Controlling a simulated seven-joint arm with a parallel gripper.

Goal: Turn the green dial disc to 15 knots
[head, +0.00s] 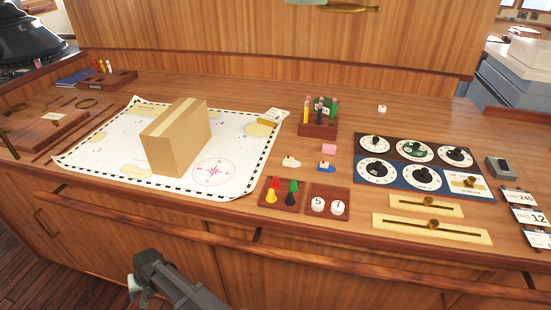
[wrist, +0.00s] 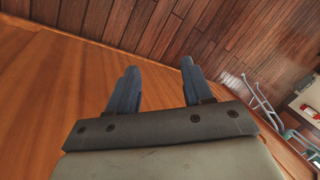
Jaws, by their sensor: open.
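The green dial disc (head: 415,152) is in the head view, in the middle of the back row of the dial panel at the right of the desk. It has a dark knob on it and a pale ring around it; its numbers are too small to read. My gripper (wrist: 158,68) shows in the wrist view with its two blue-grey fingers apart and nothing between them. It points at wooden wall or floor boards, away from the dial. In the head view a grey part of my arm (head: 170,280) is at the front edge, far left of the dial.
Other dials (head: 376,171) surround the green one. Brass sliders (head: 432,228) lie in front, a small grey box (head: 498,169) and number cards (head: 528,215) to the right. A pen holder (head: 318,127) and a tall carton (head: 177,138) on the chart (head: 235,177) stand to the left.

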